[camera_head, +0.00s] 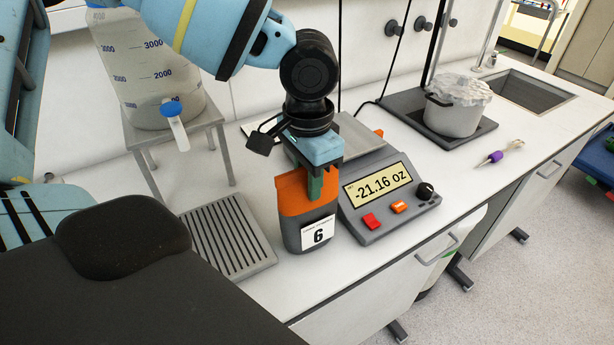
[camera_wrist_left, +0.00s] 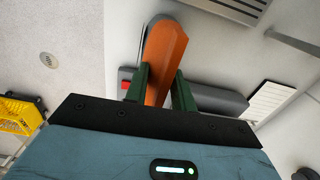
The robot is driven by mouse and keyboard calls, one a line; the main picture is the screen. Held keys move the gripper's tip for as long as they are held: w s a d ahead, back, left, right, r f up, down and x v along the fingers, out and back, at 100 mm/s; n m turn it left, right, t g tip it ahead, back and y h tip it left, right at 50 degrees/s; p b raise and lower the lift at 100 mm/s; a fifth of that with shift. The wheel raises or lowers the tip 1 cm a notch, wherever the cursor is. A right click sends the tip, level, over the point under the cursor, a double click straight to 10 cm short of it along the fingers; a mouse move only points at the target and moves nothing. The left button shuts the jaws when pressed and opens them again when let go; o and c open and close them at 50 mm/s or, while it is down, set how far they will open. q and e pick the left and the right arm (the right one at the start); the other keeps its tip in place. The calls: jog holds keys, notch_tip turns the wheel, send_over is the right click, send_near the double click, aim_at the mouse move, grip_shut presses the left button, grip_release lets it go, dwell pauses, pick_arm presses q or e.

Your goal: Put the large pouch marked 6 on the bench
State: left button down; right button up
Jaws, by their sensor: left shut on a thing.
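The pouch marked 6 (camera_head: 309,222) is orange on top and dark grey below, with a white label on its lower front. It is upright at the front part of the white bench (camera_head: 262,292), left of the scale. My left gripper (camera_head: 316,186) points down and is shut on the pouch's orange upper part. In the left wrist view the orange pouch (camera_wrist_left: 166,55) is between the two green fingers (camera_wrist_left: 158,85). I cannot tell whether its base touches the bench. My right gripper is not in view.
A scale (camera_head: 381,200) reading -21.16 oz stands close to the pouch's right. A slotted grey tray (camera_head: 228,236) lies to its left. A large container with a tap (camera_head: 150,85) stands on a stand behind left. A pot (camera_head: 455,110) and sink (camera_head: 529,95) are farther right.

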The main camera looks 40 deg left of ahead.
pick_arm(q)
jog(key=shift+f, duration=0.1)
jog(key=c, duration=1.2)
grip_release()
jog(key=shift+o, duration=0.2)
jog(key=shift+a, duration=0.1)
notch_tip(320, 180, up, 12)
jog(key=shift+r, duration=0.15)
